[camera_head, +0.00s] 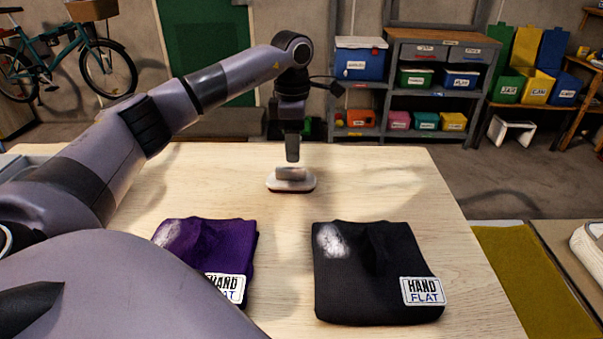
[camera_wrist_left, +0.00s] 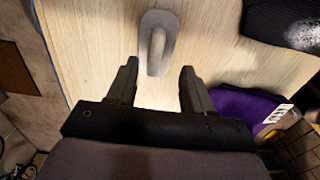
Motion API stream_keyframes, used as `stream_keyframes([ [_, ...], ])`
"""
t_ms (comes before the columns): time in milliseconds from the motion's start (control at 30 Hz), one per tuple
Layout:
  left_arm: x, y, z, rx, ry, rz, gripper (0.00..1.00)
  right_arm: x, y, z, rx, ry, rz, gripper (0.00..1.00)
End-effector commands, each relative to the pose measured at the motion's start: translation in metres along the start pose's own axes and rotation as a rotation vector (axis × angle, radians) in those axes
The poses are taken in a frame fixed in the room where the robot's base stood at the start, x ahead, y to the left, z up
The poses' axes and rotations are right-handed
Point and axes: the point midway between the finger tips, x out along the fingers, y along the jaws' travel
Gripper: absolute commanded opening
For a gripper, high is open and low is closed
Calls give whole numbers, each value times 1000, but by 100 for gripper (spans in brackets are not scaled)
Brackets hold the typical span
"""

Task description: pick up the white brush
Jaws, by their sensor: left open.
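The white brush (camera_head: 291,182) lies on the light wooden table (camera_head: 400,180) toward its far side, with a raised grey handle and a dark reddish lower edge. My left gripper (camera_head: 292,150) points down at the brush in the head view, and its fingertips appear just above the handle. In the left wrist view the brush (camera_wrist_left: 158,42) lies ahead of and between the two open fingers (camera_wrist_left: 158,85). The gripper is empty, and I cannot tell whether it touches the brush. My right gripper is not in view.
A folded purple garment (camera_head: 215,250) and a folded black garment (camera_head: 370,275), each with a whitish patch and a label, lie nearer on the table. Shelves with bins (camera_head: 430,78) stand behind. Bare table lies right of the brush.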

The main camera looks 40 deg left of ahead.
Motion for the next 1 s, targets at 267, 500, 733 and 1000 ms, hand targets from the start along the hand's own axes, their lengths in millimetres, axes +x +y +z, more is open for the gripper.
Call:
stream_keyframes([
  [267,34,4,-5,-2,3,-3,51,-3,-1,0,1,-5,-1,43],
  [500,64,6,-6,0,3,-2,51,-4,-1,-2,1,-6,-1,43],
  [733,66,7,-6,0,1,0,51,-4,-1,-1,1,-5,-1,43],
  [1000,66,7,-6,0,1,-1,0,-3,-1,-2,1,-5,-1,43],
])
